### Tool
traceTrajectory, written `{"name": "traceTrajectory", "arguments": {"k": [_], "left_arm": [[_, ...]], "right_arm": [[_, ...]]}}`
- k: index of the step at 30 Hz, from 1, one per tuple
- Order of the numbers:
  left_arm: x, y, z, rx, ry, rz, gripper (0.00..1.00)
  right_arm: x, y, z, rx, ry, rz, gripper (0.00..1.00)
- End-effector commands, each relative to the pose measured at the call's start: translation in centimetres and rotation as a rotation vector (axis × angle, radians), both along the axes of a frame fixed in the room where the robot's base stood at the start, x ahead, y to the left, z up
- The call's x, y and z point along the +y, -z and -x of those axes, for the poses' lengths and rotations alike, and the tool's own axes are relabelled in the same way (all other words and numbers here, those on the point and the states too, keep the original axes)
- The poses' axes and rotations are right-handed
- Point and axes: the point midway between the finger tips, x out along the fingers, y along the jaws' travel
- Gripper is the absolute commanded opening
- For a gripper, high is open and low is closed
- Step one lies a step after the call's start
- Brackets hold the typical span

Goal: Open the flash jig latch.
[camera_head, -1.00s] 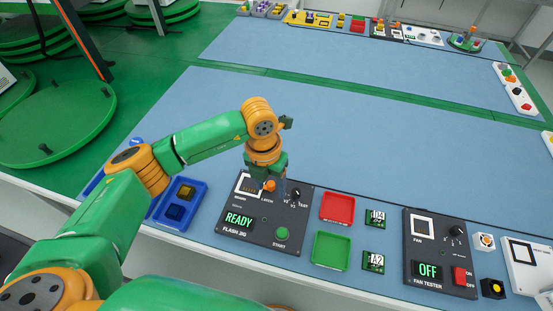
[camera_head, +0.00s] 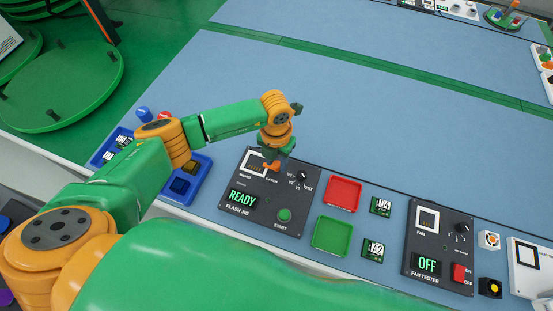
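The flash jig (camera_head: 265,211) is a dark grey panel on the blue bench. It has a green READY display (camera_head: 242,199), a green START button (camera_head: 284,215), a dark selector knob (camera_head: 301,177) and a white-framed board slot (camera_head: 250,164). The orange latch (camera_head: 271,168) is at the right of the slot, under my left gripper (camera_head: 272,158). The gripper points down, and its fingertips are at or just above the latch. The fingers are small and partly hide the latch, so I cannot tell whether they grip it. My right gripper is out of view.
A red tray (camera_head: 343,194), a green tray (camera_head: 332,236) and boards marked D4 (camera_head: 381,206) and A2 (camera_head: 374,250) lie right of the jig. The fan tester (camera_head: 438,245) is farther right. A blue tray (camera_head: 198,189) stands left.

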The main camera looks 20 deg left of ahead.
Motion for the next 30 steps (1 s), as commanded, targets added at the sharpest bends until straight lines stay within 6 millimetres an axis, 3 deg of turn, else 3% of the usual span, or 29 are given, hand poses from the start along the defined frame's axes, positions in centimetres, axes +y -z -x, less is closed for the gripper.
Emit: {"name": "traceTrajectory", "arguments": {"k": [1,3,4,17,30], "left_arm": [[0.0,0.0,0.0,0.0,0.0,0.0,0.22],[0.0,0.0,0.0,0.0,0.0,0.0,0.03],[0.0,0.0,0.0,0.0,0.0,0.0,0.0],[0.0,0.2,-0.1,-0.002,0.07,0.002,0.0],[0.0,0.5,-0.2,-0.005,0.438,0.0,0.0]], "right_arm": [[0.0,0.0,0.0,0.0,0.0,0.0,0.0],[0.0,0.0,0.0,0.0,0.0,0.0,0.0],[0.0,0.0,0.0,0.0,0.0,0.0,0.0],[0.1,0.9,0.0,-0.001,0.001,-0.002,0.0],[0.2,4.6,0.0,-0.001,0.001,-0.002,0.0]]}}
